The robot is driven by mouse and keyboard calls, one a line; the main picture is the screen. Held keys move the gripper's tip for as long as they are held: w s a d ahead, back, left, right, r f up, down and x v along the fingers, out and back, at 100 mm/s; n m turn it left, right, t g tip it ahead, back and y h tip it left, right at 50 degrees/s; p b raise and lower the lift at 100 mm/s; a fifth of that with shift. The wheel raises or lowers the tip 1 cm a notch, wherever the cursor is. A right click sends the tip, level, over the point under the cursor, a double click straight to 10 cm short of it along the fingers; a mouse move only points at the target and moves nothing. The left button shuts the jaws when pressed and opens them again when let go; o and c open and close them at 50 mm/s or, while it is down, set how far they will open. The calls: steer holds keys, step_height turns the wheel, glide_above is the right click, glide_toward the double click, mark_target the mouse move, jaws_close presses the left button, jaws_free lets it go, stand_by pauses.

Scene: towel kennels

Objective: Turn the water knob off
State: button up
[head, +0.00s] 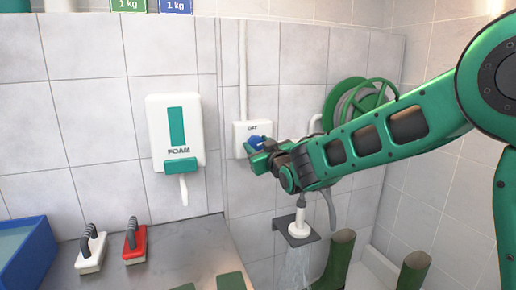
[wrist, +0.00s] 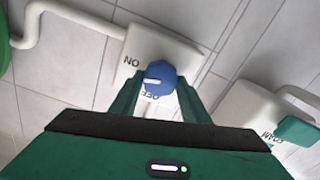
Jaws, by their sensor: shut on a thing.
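The blue water knob (head: 255,141) sits on a white wall box (head: 240,132). In the wrist view the knob (wrist: 160,73) shows a white mark on its lower left side, near the ON and OFF lettering on the box (wrist: 186,50); I cannot tell exactly which word it points to. My gripper (head: 257,147) is at the box, its two fingers on either side of the knob and shut on it, as the wrist view (wrist: 160,88) also shows. Water sprays from the white shower head (head: 299,228) below my arm.
A FOAM dispenser (head: 175,128) hangs left of the box. A green hose reel (head: 350,105) is behind my arm. Two brushes, white (head: 92,252) and red (head: 135,245), lie on the metal counter (head: 180,257). Green boots (head: 338,258) stand at the lower right.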

steer(key=n, duration=0.3)
steer(key=shift+n, duration=0.4)
steer(key=n, duration=0.3)
steer(key=shift+a+f+n, duration=0.1)
steer(key=shift+f+n, duration=0.05)
steer(key=shift+n, duration=0.15)
steer(key=n, duration=0.4)
steer(key=shift+s+f, duration=0.1)
steer(key=shift+a+f+n, duration=0.1)
steer(key=shift+f+n, duration=0.05)
steer(key=shift+n, duration=1.55)
steer(key=o, duration=1)
steer(key=v, duration=1)
steer(key=shift+s+d, duration=0.25)
steer(key=shift+d, duration=0.05)
